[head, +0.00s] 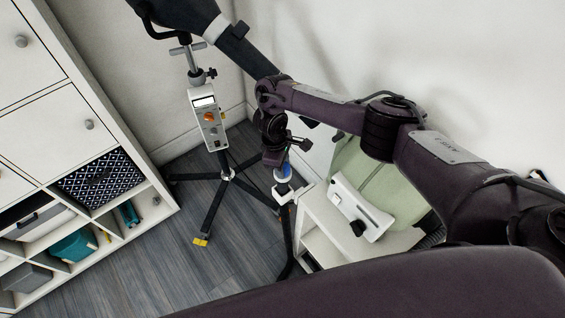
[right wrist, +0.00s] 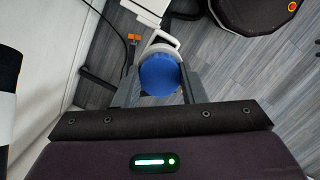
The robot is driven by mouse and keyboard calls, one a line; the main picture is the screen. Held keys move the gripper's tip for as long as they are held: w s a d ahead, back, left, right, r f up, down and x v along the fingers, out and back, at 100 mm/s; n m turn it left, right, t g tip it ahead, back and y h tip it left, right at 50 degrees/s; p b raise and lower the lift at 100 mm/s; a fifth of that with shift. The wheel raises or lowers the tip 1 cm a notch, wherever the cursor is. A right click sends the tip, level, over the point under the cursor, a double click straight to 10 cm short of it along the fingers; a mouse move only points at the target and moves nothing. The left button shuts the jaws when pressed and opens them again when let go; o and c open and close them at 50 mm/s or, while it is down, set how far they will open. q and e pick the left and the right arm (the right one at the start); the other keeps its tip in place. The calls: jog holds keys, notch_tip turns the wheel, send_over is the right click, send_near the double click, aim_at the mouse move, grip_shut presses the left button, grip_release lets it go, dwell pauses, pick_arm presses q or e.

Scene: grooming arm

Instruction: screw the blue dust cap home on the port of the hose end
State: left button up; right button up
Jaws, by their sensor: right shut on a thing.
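The blue dust cap (right wrist: 160,76) shows large in the right wrist view, between the two grey fingers of my right gripper (right wrist: 160,88). In the head view the blue cap (head: 284,171) is a small patch just under my right gripper (head: 281,163), which is shut on it. A pale hose end (right wrist: 160,43) shows directly behind the cap in the wrist view. In the head view a white fitting (head: 283,189) is right below the cap, on a dark stand. The port and thread are hidden, so I cannot tell how far the cap is seated. My left gripper is out of view.
A white side table (head: 322,234) carries a white device and stands close on the right. A shelf unit (head: 150,204) fills the left. Grey floor (head: 160,255) is free between.

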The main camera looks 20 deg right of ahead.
jog(key=m, duration=0.2)
jog(key=shift+f+m, duration=0.1)
jog(key=shift+m, duration=0.3)
jog(key=o, duration=1.1)
jog(key=shift+w+a+r, duration=0.1)
jog(key=shift+w+r, duration=0.05)
jog(key=shift+r, duration=0.55)
jog(key=shift+w+a+r, duration=0.1)
jog(key=shift+w+r, duration=0.1)
jog(key=shift+r, duration=0.5)
jog(key=shift+w+a+r, duration=0.1)
jog(key=shift+w+r, duration=0.05)
jog(key=shift+r, duration=0.55)
jog(key=shift+a+r, duration=0.15)
jog(key=shift+r, duration=1.8)
jog(key=o, duration=0.6)
